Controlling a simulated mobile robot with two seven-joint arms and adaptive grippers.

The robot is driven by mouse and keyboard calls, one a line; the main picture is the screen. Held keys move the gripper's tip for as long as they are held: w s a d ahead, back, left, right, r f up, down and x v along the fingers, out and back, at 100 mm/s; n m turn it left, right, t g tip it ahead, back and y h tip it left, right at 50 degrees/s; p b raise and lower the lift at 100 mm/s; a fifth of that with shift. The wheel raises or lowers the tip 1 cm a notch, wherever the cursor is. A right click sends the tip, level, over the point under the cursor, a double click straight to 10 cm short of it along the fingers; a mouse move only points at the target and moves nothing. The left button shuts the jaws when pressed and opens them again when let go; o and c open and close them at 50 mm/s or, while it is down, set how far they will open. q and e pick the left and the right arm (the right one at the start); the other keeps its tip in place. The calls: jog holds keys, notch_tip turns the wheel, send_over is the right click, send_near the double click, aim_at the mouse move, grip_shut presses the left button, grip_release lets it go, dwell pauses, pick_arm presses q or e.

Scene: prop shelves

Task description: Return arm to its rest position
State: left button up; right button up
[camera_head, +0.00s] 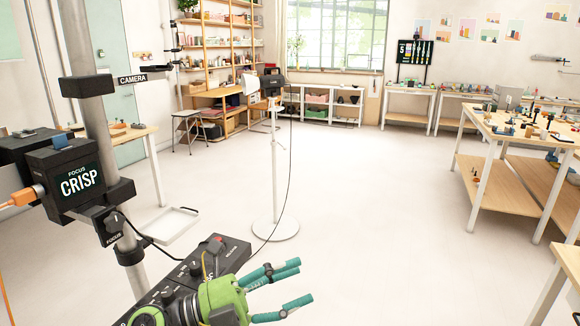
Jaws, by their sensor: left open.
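My left gripper (303,281) shows at the bottom of the head view, with a green body and teal fingers. Its fingers are spread apart and point right, with only pale floor behind them and nothing between them. The green body overlaps the right end of a black control panel (213,246) with knobs and a red button; I cannot tell whether they touch. Most of the left arm is outside the frame. My right gripper is not in view.
A white stand (274,185) with a trailing cable is ahead. Workbenches (520,135) line the right.

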pick_arm(q)
jog(key=w+a+n+t+y, duration=0.4)
jog(key=a+n+t+y, duration=0.5)
jog(key=n+t, duration=0.7)
jog(key=s+a+f+n+g+y, duration=0.3)
jog(key=a+f+n+g+y, duration=0.25)
jog(key=f, duration=0.45)
jog(key=s+a+f+n+g+y, duration=0.3)
jog(key=a+f+n+y, duration=0.25)
jog(key=f+n, duration=0.35)
jog(key=s+f+g, duration=0.5)
jog(key=s+f, duration=0.2)
jog(key=s, duration=0.3)
jog(key=s+f+g, duration=0.5)
jog(key=s+f, duration=0.2)
jog(key=s, duration=0.3)
notch_tip(320, 180, down, 24)
jog(key=s+g, duration=0.1)
jog(key=s, duration=0.1)
jog(key=s+a+f+g, duration=0.1)
jog(key=s+a+f, duration=0.1)
jog(key=s+f, duration=1)
jog(key=s, duration=0.3)
jog(key=shift+s+f, duration=0.15)
jog(key=shift+f, duration=0.15)
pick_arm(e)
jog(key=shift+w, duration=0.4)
